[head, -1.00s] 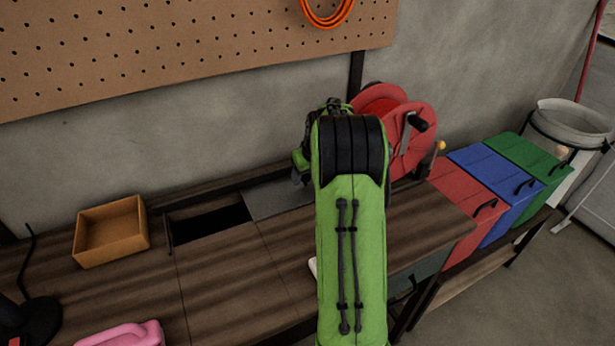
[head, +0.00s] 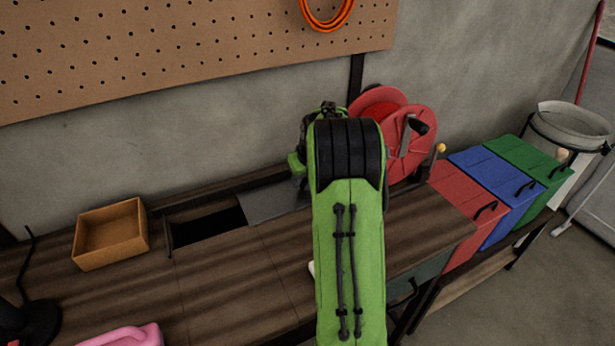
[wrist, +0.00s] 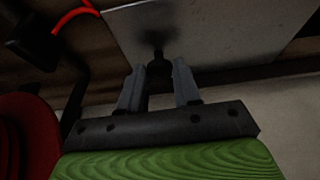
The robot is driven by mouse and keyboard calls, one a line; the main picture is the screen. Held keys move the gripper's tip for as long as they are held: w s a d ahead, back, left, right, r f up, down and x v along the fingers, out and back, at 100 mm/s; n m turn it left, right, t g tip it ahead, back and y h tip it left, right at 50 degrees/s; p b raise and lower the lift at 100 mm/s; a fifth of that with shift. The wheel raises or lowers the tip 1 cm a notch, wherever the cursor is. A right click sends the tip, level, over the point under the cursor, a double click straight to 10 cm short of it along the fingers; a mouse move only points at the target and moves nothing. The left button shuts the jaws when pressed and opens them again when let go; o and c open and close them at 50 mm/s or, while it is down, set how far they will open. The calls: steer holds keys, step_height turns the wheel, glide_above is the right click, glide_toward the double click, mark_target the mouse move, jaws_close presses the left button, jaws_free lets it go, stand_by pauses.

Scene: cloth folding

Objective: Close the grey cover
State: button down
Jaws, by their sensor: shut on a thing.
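The grey cover (head: 268,205) is a flat metal panel at the back of the wooden workbench, just right of a dark rectangular opening (head: 208,226). Much of the opening is uncovered. In the wrist view the grey cover (wrist: 205,35) fills the upper part, with a dark knob (wrist: 158,58) near its edge. My gripper (wrist: 159,72) is shut on this knob, its two grey fingers on either side. In the head view my green arm hides the gripper and the cover's right part.
An open orange-brown box (head: 110,234) stands left of the opening. A red hose reel (head: 405,140) is close behind my arm on the right. Red, blue and green bins (head: 500,190) stand further right. A pink object (head: 120,336) lies at the front left.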

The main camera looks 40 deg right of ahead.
steer(key=w+a, duration=0.2)
steer(key=a, duration=0.7)
steer(key=w+a, duration=0.3)
steer(key=a, duration=0.6)
steer(key=shift+w+a, duration=0.2)
steer(key=shift+a, duration=0.1)
steer(key=c, duration=0.8)
jaws_free()
steer(key=shift+a, duration=0.15)
steer(key=p+v, duration=0.4)
steer(key=v, duration=1.1)
steer(key=shift+s+r, duration=0.15)
steer(key=shift+r, duration=0.2)
steer(key=shift+s, duration=0.1)
